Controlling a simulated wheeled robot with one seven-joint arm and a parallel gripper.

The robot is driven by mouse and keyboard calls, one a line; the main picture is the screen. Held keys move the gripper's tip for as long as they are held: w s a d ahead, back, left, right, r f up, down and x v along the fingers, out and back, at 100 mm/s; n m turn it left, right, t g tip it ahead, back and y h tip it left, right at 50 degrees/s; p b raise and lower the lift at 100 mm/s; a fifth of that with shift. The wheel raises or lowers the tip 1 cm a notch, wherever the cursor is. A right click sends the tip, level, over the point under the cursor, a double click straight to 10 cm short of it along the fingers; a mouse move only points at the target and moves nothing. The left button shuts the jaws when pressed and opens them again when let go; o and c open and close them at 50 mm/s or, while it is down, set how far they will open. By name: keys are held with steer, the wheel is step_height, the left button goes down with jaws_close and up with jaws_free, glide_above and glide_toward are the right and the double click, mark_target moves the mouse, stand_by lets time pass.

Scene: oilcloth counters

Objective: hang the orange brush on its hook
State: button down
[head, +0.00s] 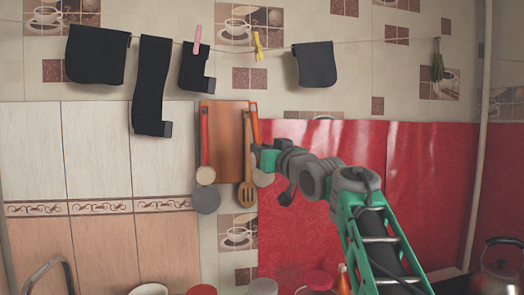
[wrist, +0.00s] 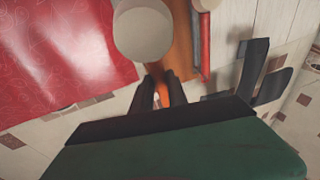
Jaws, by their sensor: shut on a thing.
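The orange brush (head: 255,124) is upright in front of the wall, beside the right edge of a wooden board (head: 226,140). Its orange handle shows above my gripper (head: 257,158), and a pale round head shows partly below it. In the wrist view, my gripper (wrist: 163,90) is shut on the orange handle (wrist: 163,86). The pale round head (wrist: 143,32) sits at the top of that view. The hook cannot be made out, nor whether the handle touches it.
A red-handled tool (head: 204,135) with a pale round head hangs left of the board. A wooden slotted spatula (head: 247,194) and a grey round utensil (head: 206,201) hang close by. A red sheet (head: 320,220) covers the right wall. Black cloths (head: 152,85) hang above.

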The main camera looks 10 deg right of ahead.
steer(key=shift+s+a+r+t, duration=0.1)
steer(key=shift+r+t, duration=0.05)
steer(key=shift+t, duration=0.15)
steer(key=shift+w+r, duration=0.1)
steer(key=shift+w, duration=0.1)
steer(key=w+f+p, duration=0.1)
steer(key=w+p, duration=0.5)
steer(key=w, duration=0.2)
steer(key=shift+w+f+p, duration=0.3)
steer(key=shift+w+f, duration=0.1)
stand_by(0.5)
steer(key=c, duration=1.2)
jaws_free()
steer(key=shift+c, duration=0.2)
steer(key=shift+s+f, duration=0.1)
